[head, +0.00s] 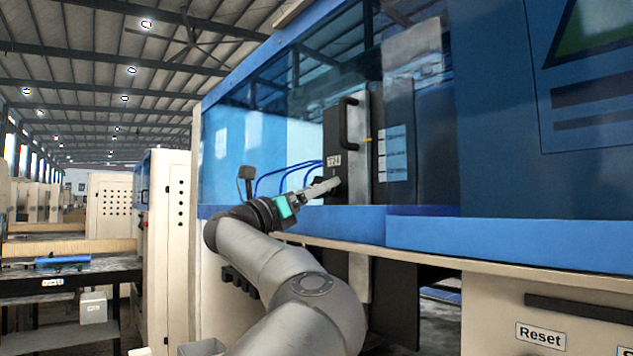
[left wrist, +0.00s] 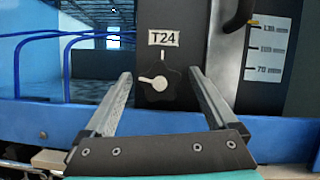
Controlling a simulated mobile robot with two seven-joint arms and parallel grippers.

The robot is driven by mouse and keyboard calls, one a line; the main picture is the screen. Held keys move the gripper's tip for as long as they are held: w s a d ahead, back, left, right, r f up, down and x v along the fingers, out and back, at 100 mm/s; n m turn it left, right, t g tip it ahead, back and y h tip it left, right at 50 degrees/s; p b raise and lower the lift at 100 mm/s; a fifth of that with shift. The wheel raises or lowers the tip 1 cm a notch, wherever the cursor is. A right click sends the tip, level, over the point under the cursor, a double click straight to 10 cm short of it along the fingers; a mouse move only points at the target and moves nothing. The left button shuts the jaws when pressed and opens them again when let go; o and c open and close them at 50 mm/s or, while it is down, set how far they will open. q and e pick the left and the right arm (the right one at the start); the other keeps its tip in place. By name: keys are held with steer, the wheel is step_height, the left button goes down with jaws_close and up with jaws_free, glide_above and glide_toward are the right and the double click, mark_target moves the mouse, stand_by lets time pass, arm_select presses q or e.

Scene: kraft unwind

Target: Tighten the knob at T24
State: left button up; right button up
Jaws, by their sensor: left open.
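The knob (left wrist: 157,82) is black and lobed, with a white pointer turned to the left, on a dark panel under the T24 label (left wrist: 163,38). In the head view the T24 label (head: 334,160) is on the dark panel, and the knob is largely hidden by my gripper. My left gripper (head: 332,184) is open in front of the panel. In the left wrist view its two fingers (left wrist: 160,80) stand on either side of the knob, with a gap on each side. My right gripper is in neither view.
A black handle (head: 348,122) stands out above and right of the label. Blue hoses (head: 285,175) run to the left of the panel. A blue ledge (head: 350,222) lies below it. A scale plate (left wrist: 268,48) with a yellow pointer is at the right.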

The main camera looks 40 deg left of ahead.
arm_select(q)
steer(key=shift+w, duration=0.15)
steer(key=c, duration=0.6)
steer(key=shift+r, duration=0.1)
steer(key=c, duration=0.8)
